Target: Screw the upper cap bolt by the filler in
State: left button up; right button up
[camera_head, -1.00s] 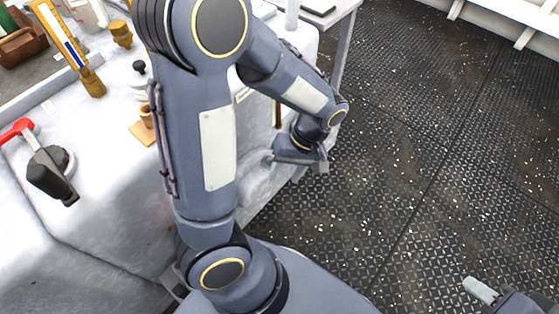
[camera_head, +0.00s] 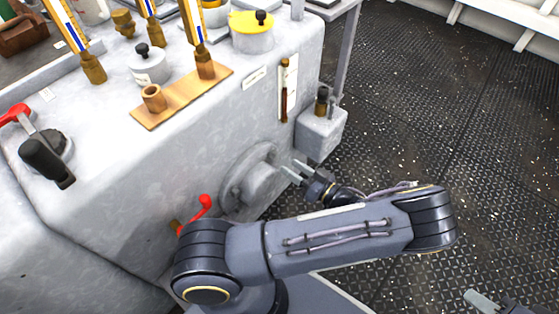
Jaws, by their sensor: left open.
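A round grey cap (camera_head: 250,183) bulges from the side wall of the grey machine block (camera_head: 130,190). I cannot make out a separate upper cap bolt on it; bolt details are too small or hidden by my arm. A small grey box with a dark-topped brown fitting (camera_head: 321,102), perhaps the filler, stands to the right of the cap. My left gripper (camera_head: 290,171) is open and empty, just right of the cap, its fingers pointing toward the wall. My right gripper (camera_head: 484,300) shows only partly at the bottom right edge, over the deck.
A red-handled valve (camera_head: 204,203) sticks out low on the wall, near my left arm. On the block's top are a red-and-black lever (camera_head: 40,150), a brass plate with tubes (camera_head: 180,95) and a yellow-lidded pot (camera_head: 252,30). The dark deck (camera_head: 430,120) at right is open.

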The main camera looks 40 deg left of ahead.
aim_at(276, 158)
pick_arm(q)
jog(key=a, duration=0.2)
jog(key=a+b, duration=0.1)
jog(key=a, duration=0.2)
jog(key=shift+w+a, duration=0.2)
jog(key=shift+a, duration=0.1)
grip_shut()
jog(key=m+p, duration=0.1)
jog(key=m, duration=0.2)
jog(key=shift+m, duration=0.3)
jog(key=shift+m+p, duration=0.35)
jog(key=shift+m, duration=1.15)
jog(key=shift+s, duration=0.1)
